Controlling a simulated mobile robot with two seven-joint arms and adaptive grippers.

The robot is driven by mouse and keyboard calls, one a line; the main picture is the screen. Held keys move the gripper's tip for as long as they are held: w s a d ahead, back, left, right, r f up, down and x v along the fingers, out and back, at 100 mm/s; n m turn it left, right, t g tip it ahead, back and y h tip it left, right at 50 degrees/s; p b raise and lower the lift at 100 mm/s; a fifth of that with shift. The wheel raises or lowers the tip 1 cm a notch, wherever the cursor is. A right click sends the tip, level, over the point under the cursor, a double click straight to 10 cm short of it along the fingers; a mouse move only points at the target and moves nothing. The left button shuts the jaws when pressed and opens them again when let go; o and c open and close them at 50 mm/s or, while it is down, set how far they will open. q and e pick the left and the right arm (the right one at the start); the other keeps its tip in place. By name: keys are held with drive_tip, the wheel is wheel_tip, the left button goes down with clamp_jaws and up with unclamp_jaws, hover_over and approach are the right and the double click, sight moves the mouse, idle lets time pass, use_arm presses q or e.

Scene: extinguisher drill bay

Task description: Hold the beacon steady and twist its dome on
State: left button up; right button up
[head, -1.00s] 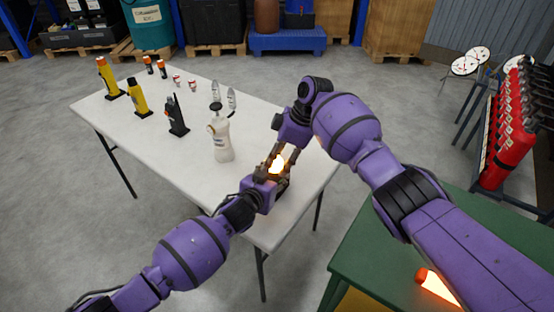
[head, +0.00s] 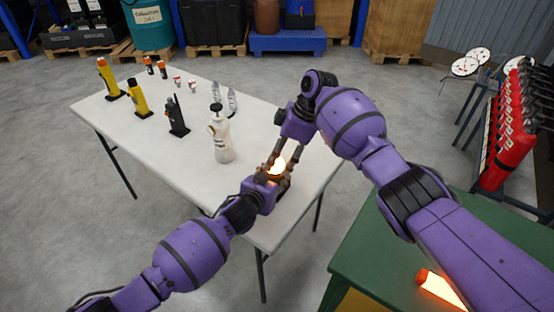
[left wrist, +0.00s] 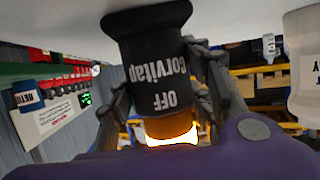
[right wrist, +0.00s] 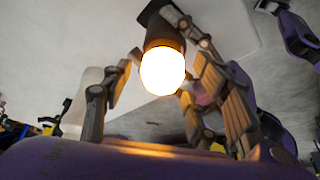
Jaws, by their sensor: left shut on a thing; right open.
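The beacon has a black body (left wrist: 155,60) with "OFF" and "Corvitap" lettering, an amber collar (left wrist: 168,126) and a brightly glowing pale end (right wrist: 162,70). In the head view the glow (head: 278,166) shows between my two grippers over the near right end of the white table. My left gripper (head: 271,181) is shut on the black body, its fingers either side of it in the left wrist view. My right gripper (head: 284,155) is open, its fingers spread on either side of the glowing end. Glare hides whether a separate dome sits on it.
A white bottle (head: 221,142) stands just left of my grippers. Several yellow and black devices (head: 138,104) stand farther along the white table (head: 180,150). Red extinguishers (head: 508,140) are racked beyond.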

use_arm(q)
drive_tip(key=shift+a+f, duration=0.1)
use_arm(e)
drive_tip(key=v, duration=1)
drive_tip(key=shift+r, duration=0.1)
use_arm(q)
drive_tip(key=o, duration=1.6)
